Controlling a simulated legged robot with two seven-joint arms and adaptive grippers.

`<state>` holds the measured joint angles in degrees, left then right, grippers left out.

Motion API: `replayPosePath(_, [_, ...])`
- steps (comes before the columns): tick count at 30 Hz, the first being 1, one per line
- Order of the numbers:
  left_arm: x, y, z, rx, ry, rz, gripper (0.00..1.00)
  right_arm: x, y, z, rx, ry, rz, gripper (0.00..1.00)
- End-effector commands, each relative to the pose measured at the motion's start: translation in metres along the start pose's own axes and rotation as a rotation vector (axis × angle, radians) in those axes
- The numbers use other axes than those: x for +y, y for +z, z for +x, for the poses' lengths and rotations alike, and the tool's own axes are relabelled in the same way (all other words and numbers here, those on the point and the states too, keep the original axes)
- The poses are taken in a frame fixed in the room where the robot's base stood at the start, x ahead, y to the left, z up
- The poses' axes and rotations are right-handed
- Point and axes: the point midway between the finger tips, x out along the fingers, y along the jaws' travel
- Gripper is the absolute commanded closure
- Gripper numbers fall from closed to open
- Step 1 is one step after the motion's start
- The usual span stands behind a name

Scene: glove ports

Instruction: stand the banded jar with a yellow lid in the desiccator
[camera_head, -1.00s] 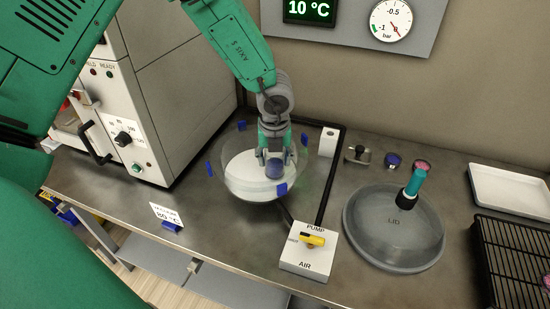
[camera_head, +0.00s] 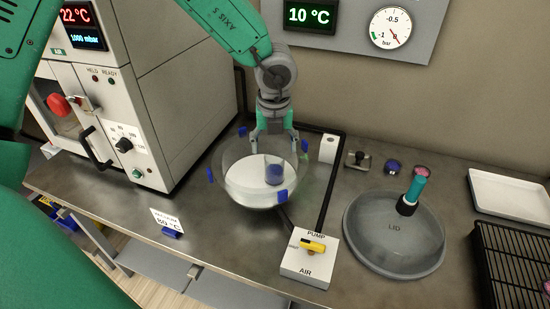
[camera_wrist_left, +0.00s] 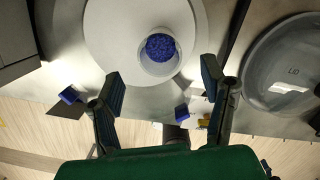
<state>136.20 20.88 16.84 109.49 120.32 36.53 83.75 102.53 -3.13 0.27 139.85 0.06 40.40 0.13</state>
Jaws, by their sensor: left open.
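The desiccator is a clear glass bowl (camera_head: 236,192) with a white plate inside and blue clips on its rim. A small clear jar with blue grainy contents (camera_head: 274,174) stands upright on the plate, right of its middle; it also shows from above in the left wrist view (camera_wrist_left: 160,48). My left gripper (camera_head: 274,142) is open and empty above this jar, apart from it. In the left wrist view its fingers (camera_wrist_left: 163,88) are spread wide. I see no yellow lid or banded jar in these frames. My right gripper is not in view.
The grey desiccator lid (camera_head: 385,240) with its teal handle lies on the bench. A valve box (camera_head: 309,262) stands before the bowl. Small jars (camera_head: 393,166), a white tray (camera_head: 510,192) and a black rack (camera_head: 515,262) are at right; an oven (camera_head: 130,90) is at left.

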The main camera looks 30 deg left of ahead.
Motion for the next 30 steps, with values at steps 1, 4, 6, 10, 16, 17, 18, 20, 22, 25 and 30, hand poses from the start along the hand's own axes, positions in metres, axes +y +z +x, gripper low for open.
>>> replayPosePath(1, [0.0, 0.001, -0.011, -0.001, -0.003, -0.002, 0.34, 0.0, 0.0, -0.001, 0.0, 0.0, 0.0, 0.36])
replayPosePath(4, [-0.001, 0.001, -0.027, -0.001, -0.003, -0.001, 0.34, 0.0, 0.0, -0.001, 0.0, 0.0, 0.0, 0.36])
replayPosePath(6, [-0.001, 0.001, -0.035, 0.0, -0.001, -0.001, 0.34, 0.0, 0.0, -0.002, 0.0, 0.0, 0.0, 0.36])
replayPosePath(10, [0.0, 0.001, -0.043, 0.001, 0.0, 0.0, 0.34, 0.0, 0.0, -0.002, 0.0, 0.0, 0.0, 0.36])
replayPosePath(16, [0.0, 0.0, -0.045, 0.001, 0.001, 0.0, 0.34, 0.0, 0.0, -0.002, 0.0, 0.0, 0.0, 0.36])
replayPosePath(17, [0.0, 0.0, -0.045, 0.001, 0.001, 0.0, 0.34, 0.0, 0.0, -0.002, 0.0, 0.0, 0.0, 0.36])
replayPosePath(18, [0.0, 0.0, -0.045, 0.001, 0.001, 0.0, 0.34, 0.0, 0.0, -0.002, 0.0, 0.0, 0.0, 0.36])
replayPosePath(20, [0.0, 0.0, -0.044, 0.001, 0.001, 0.0, 0.34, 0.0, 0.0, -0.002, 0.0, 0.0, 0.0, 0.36])
replayPosePath(22, [0.0, 0.0, -0.044, 0.001, 0.001, 0.0, 0.34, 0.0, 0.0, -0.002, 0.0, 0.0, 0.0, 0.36])
replayPosePath(25, [0.0, 0.0, -0.044, 0.001, 0.001, 0.0, 0.34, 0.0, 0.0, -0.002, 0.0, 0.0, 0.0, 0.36])
replayPosePath(30, [0.0, 0.0, -0.044, 0.001, 0.001, 0.0, 0.34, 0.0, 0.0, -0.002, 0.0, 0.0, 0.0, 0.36])
